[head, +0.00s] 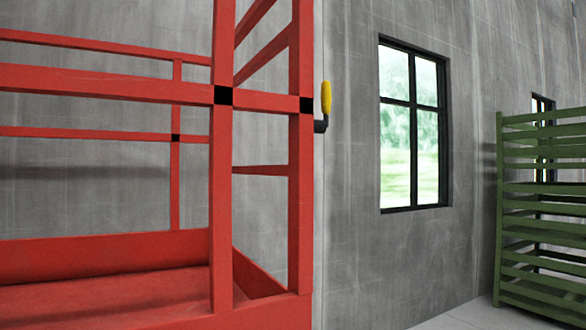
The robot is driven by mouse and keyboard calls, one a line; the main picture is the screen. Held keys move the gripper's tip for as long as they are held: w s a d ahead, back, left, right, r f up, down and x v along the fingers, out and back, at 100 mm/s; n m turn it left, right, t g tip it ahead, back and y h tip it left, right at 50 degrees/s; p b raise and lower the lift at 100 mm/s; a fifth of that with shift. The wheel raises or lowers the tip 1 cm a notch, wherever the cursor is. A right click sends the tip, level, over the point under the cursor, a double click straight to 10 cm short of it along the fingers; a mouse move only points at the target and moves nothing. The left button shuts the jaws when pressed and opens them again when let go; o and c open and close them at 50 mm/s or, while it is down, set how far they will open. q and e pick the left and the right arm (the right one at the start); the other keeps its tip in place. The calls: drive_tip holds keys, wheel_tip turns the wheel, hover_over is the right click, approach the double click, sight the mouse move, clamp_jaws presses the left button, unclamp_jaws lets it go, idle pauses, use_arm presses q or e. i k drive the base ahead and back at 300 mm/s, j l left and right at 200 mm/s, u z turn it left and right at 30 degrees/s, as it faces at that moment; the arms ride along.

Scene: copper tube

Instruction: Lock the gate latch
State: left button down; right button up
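A red metal frame with rails (110,85) fills the left half of the head view. A latch handle with a yellow grip (326,97) stands upright at the right side of the frame's right post (300,180). Its black lower part (320,126) bends toward that post. Black square patches mark the front post (223,95) and the right post (307,105) at about the handle's height. I cannot tell which part of the frame is the gate. Neither of my grippers is in view.
A red floor panel (110,295) lies at the bottom of the frame. Behind it is a grey concrete wall (350,230) with a black-framed window (412,130). A green slatted rack (545,215) stands at the right. Bare grey floor (460,318) shows at the lower right.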

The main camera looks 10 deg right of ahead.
sight(325, 95)
drive_tip(key=i+l, duration=0.1)
drive_tip(key=l, duration=0.75)
drive_tip(key=i+l, duration=0.15)
drive_tip(key=l, duration=0.25)
